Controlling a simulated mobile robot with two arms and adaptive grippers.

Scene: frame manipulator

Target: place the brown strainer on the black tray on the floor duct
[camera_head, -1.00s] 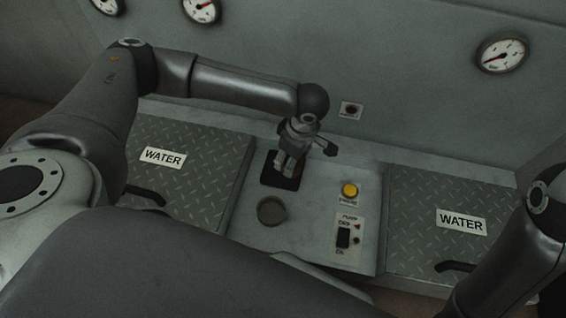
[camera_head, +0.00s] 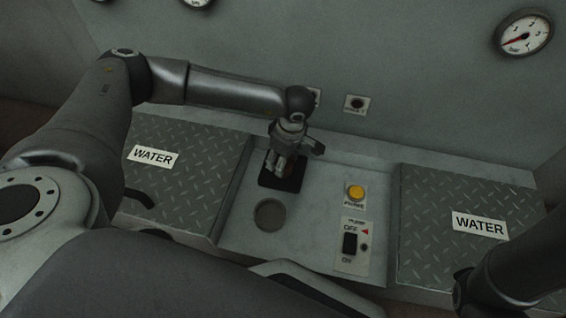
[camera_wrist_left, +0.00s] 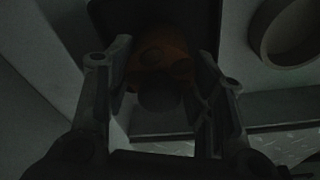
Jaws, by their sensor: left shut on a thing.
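The black tray (camera_head: 268,181) lies on the light grey middle panel, left of the yellow button. My left gripper (camera_head: 276,172) points down over the tray, its fingers covering part of it. In the left wrist view the brown strainer (camera_wrist_left: 165,48) shows dimly between the fingers of the left gripper (camera_wrist_left: 162,95), which is shut on it. The black tray (camera_wrist_left: 207,18) is behind it there. Shadow hides whether the strainer touches the tray. Part of my right arm shows at the lower right, but its gripper is out of view.
A round recess (camera_head: 269,215) sits just in front of the tray. The yellow button (camera_head: 355,192) and pump switch (camera_head: 349,244) are to the right. Diamond-plate water lids (camera_head: 195,170) (camera_head: 450,255) flank the panel. A wall with gauges (camera_head: 523,36) stands close behind.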

